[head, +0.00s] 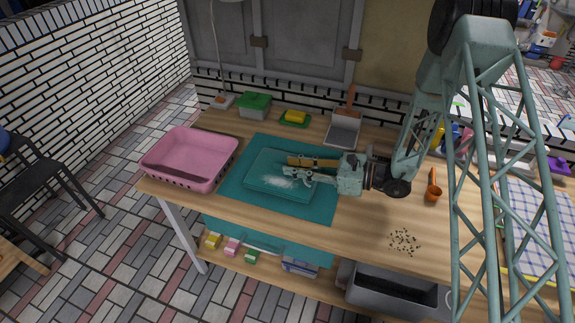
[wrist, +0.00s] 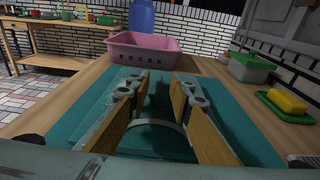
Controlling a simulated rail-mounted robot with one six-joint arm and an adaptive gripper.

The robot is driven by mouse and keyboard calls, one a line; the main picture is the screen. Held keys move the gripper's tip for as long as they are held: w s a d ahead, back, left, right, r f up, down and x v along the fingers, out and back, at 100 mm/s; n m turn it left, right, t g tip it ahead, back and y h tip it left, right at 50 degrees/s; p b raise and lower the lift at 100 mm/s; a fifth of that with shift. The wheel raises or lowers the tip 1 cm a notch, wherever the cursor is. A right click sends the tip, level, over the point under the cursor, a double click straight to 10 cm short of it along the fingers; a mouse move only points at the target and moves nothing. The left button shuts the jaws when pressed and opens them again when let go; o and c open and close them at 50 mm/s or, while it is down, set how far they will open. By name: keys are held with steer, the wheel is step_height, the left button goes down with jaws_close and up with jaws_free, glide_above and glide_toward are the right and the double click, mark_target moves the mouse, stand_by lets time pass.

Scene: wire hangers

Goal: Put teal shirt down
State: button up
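The teal shirt (head: 262,184) lies flat, looking folded, on a teal mat (head: 236,187) on the wooden table; a white speckled print shows on it. In the wrist view teal fabric (wrist: 157,142) shows between and below my fingers, with a pale curved line across it. My gripper (head: 290,168) is low over the shirt's right and middle part. In the wrist view my gripper (wrist: 158,82) has its two wood-coloured finger pads well apart, with nothing clasped between them. I cannot tell whether the fingertips touch the cloth.
A pink basin (head: 190,158) stands left of the mat. A green-lidded box (head: 254,105), a yellow block (head: 295,116) on a green dish and a dustpan (head: 343,135) stand along the back.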

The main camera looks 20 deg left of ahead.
mark_target(319, 170)
steer(key=shift+s+d+r+p, duration=0.1)
steer(key=shift+d+r, duration=0.1)
steer(key=shift+d, duration=1.25)
steer(key=shift+s+d+r+p, duration=0.15)
steer(key=shift+d+r, duration=0.1)
steer(key=shift+d, duration=1.2)
steer(key=shift+w+d+r+p, duration=0.1)
steer(key=shift+d+r, duration=0.1)
steer(key=shift+d, duration=1.25)
steer(key=s+d+r+n+g+h, duration=0.25)
steer(key=s+r+n, duration=0.25)
steer(key=s+r, duration=0.65)
steer(key=s+d+r+n+g+h, duration=0.2)
steer(key=s+d+r+n+h, duration=0.35)
steer(key=r, duration=0.85)
steer(key=s+d+r+n+t+h, duration=0.4)
steer(key=s+d+r, duration=0.3)
steer(key=s+d, duration=0.4)
steer(key=s+d+r+n+t+h, duration=0.3)
steer(key=s+d+r, duration=0.3)
steer(key=s+d, duration=0.5)
steer(key=shift+s+r+n+t+h, duration=0.4)
steer(key=shift+s+n+h, duration=0.2)
steer(key=shift+s, duration=0.35)
